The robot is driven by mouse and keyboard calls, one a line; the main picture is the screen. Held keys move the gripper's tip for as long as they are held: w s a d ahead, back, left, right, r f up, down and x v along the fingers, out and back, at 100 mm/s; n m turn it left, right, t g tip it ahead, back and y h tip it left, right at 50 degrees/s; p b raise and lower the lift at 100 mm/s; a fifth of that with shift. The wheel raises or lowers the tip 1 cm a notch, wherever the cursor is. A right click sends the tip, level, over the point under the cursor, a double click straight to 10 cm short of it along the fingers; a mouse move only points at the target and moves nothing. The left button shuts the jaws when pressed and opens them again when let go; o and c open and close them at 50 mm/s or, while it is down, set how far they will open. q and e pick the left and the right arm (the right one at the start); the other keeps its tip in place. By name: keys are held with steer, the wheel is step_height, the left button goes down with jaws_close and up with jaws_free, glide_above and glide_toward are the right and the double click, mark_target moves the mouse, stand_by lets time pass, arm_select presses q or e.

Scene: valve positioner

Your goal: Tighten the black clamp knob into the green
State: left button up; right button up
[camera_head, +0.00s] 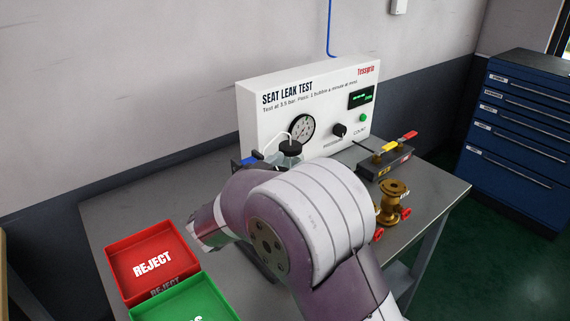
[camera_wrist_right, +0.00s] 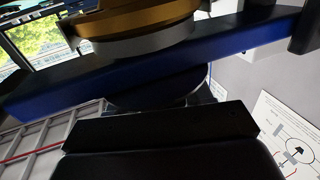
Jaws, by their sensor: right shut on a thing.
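In the right wrist view a dark round knob (camera_wrist_right: 155,92), seemingly the black clamp knob, sits under a blue clamp bar (camera_wrist_right: 75,95). A brass part (camera_wrist_right: 140,18) with a grey rim is above the bar. My right gripper (camera_wrist_right: 160,122) shows as dark blocks just below the knob. It is shut on the knob, though the contact itself is hard to see. In the head view my right arm covers the gripper and most of the clamp; only a small blue piece (camera_head: 247,161) shows. I cannot make out a green mark at the clamp. My left gripper is out of view.
A seat leak test panel (camera_head: 268,120) stands at the back of the grey table (camera_head: 440,190), with a black-lidded jar (camera_head: 290,158) before it. Red (camera_head: 152,238) and green (camera_head: 190,303) trays lie front left. A brass valve (camera_head: 393,195) and a grey box with coloured handles (camera_head: 382,165) are right.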

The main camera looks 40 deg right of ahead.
steer(key=m+g+p, duration=0.2)
steer(key=g+p, duration=0.1)
steer(key=shift+s+r+g+h, duration=0.2)
steer(key=shift+g+h, duration=0.1)
steer(key=shift+h, duration=0.1)
steer(key=shift+s+f+m+g+p, duration=0.1)
steer(key=shift+s+m+g+p, duration=0.1)
steer(key=shift+m+g+p, duration=0.85)
steer(key=shift+s+f+m+g+p, duration=0.2)
steer(key=shift+m+g, duration=0.55)
steer(key=shift+g, duration=0.7)
steer(key=shift+r, duration=0.1)
steer(key=o, duration=1)
steer(key=a, duration=0.4)
steer(key=w+a, duration=0.1)
steer(key=a, duration=0.3)
steer(key=w+a, duration=0.1)
steer(key=a, duration=0.3)
steer(key=shift+w+a, duration=0.15)
steer(key=shift+a, duration=0.1)
